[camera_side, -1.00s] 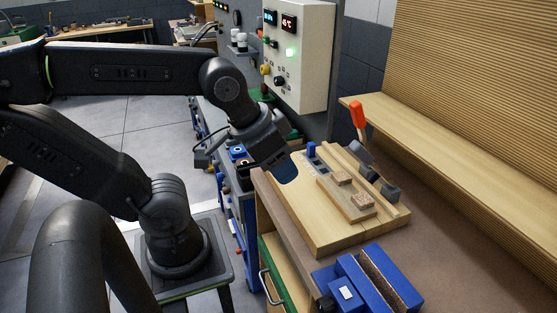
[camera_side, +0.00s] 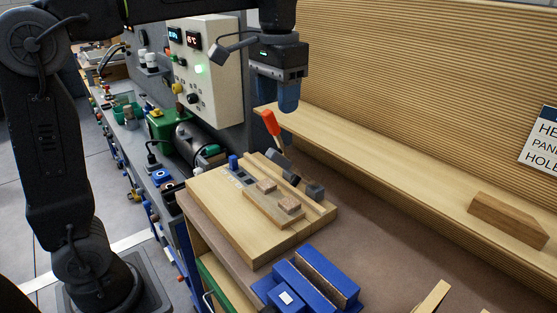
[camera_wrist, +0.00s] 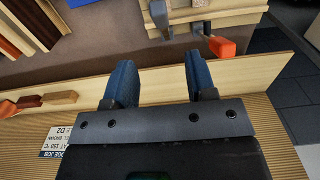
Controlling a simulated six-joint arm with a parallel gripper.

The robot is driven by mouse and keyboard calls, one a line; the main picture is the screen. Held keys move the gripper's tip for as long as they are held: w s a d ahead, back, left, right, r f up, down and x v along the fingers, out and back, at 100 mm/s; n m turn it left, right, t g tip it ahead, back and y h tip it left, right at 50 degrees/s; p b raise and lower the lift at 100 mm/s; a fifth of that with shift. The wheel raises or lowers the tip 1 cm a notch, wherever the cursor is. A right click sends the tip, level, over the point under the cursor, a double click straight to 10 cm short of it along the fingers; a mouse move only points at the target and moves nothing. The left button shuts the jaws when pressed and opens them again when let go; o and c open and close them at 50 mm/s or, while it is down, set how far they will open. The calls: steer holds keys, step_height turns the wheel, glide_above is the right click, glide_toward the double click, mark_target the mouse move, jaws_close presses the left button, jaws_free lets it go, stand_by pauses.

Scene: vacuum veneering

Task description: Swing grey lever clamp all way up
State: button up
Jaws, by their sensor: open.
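The grey lever clamp (camera_side: 282,160) is at the back edge of the wooden board, and its orange handle (camera_side: 270,124) points up with a slight lean to the left. In the wrist view the orange handle (camera_wrist: 221,46) is near the top, right of my fingers, with grey clamp parts (camera_wrist: 162,18) beside it. My gripper (camera_side: 287,106) hangs above and slightly right of the handle, fingers down. In the wrist view my gripper (camera_wrist: 158,65) has its two blue fingers well apart with nothing between them. The handle lies outside the fingers.
The wooden board (camera_side: 217,190) carries small blocks (camera_side: 267,187) and a blue knob (camera_side: 233,162). A blue fixture (camera_side: 305,280) stands in front. A wooden shelf (camera_side: 400,160) and ribbed wall run behind. A control box (camera_side: 208,75) is at the back left.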

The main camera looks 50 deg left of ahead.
mark_target(279, 160)
step_height(279, 160, down, 14)
steer(key=shift+w+r, duration=0.1)
steer(key=shift+w, duration=0.05)
stand_by(0.4)
steer(key=shift+c, duration=0.4)
jaws_close()
